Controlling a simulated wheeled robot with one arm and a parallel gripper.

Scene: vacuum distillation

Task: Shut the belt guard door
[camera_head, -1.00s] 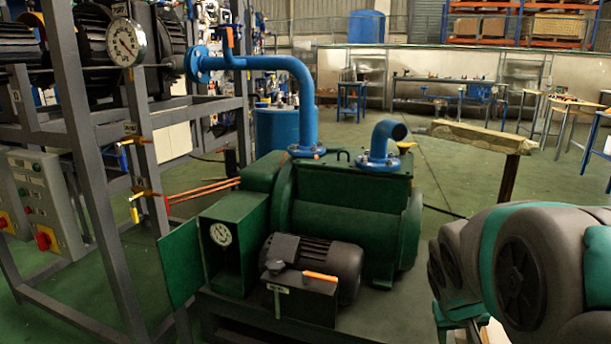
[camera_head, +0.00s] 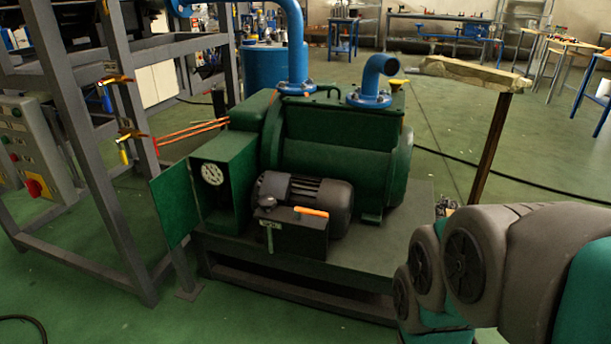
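The green belt guard (camera_head: 237,172) is a box at the front left of the green vacuum pump (camera_head: 335,150). Its door (camera_head: 174,204) is a flat green panel standing swung open to the left. A round white gauge-like dial (camera_head: 212,174) shows inside the open box. A black motor (camera_head: 305,196) sits to the right of the guard, with a dark box with an orange handle (camera_head: 311,211) in front of it. My arm fills the lower right of the view, apart from the pump. My gripper is not in view.
A grey steel frame (camera_head: 85,130) with a control box (camera_head: 32,150) stands left, close to the door. Orange rods (camera_head: 190,131) run from the frame toward the pump. A wooden-topped post (camera_head: 490,140) stands right. Green floor (camera_head: 250,320) in front is clear.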

